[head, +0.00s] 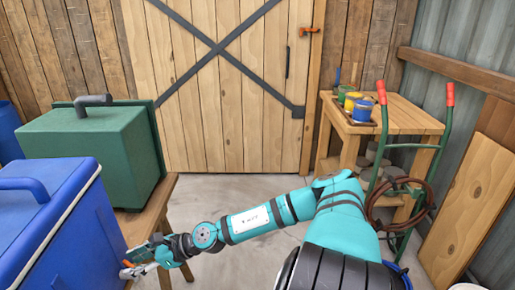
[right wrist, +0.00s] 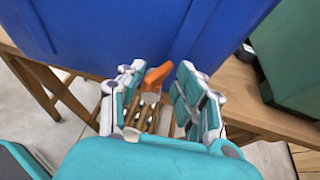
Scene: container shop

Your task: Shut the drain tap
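The drain tap (right wrist: 157,76) has an orange lever and sits low at the front of the blue cooler (head: 68,215). The cooler's blue wall (right wrist: 130,30) fills the top of the right wrist view. My right gripper (right wrist: 160,88) is open, with one finger on each side of the orange lever and a visible gap beside it. In the head view my right gripper (head: 135,268) is at the cooler's lower right corner, where a small orange bit (head: 127,263) shows. How far the lever is turned is hard to tell. My left gripper is not in view.
The cooler and a green box (head: 90,145) stand on a wooden bench (head: 160,205). A wooden table (head: 400,115) with paint pots and a green hand truck (head: 448,130) stand at the right. Concrete floor (head: 225,190) between them is clear.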

